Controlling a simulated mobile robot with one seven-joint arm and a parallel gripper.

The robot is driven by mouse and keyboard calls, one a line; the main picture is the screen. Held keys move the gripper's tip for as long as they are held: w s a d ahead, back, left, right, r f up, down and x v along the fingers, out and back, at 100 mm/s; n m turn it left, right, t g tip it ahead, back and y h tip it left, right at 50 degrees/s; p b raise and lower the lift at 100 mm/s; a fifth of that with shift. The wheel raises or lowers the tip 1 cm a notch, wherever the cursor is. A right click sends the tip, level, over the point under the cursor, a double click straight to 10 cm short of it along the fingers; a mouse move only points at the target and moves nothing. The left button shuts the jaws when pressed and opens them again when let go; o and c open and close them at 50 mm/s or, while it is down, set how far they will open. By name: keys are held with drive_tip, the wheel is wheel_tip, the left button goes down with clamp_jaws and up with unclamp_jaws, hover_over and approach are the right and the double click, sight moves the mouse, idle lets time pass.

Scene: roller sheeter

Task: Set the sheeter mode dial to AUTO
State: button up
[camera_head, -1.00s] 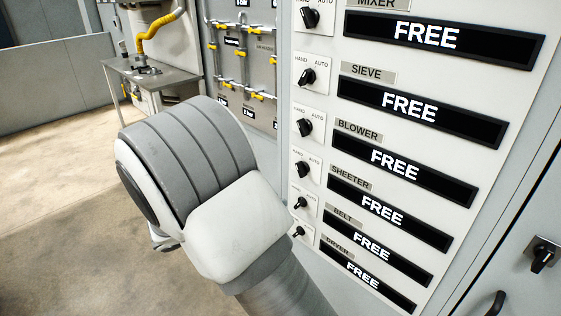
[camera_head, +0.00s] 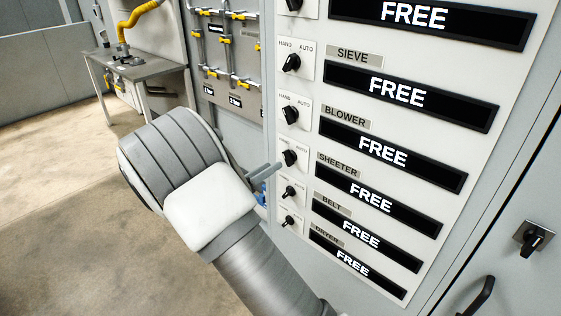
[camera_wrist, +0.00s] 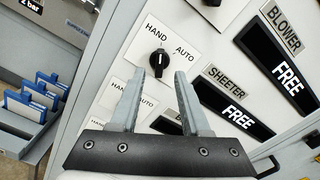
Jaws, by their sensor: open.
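The sheeter mode dial (camera_wrist: 158,62) is a black knob on a white plate marked HAND and AUTO. Its ridge runs roughly upright in the wrist view, pointing toward the HAND side. In the head view the dial (camera_head: 289,157) is beside the SHEETER label (camera_head: 338,164). My gripper (camera_wrist: 160,75) is open and empty, with its two grey fingers to either side of and just below the knob in the wrist view. Whether they touch the panel cannot be told.
The blower dial (camera_head: 290,115) is above and the belt dial (camera_head: 288,191) below, both close by. Black FREE displays (camera_head: 380,150) line the panel. A grey table (camera_head: 140,68) stands far left.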

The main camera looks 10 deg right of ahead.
sight(285, 158)
drive_tip(key=x, duration=0.5)
drive_tip(key=shift+d, duration=0.1)
clamp_jaws()
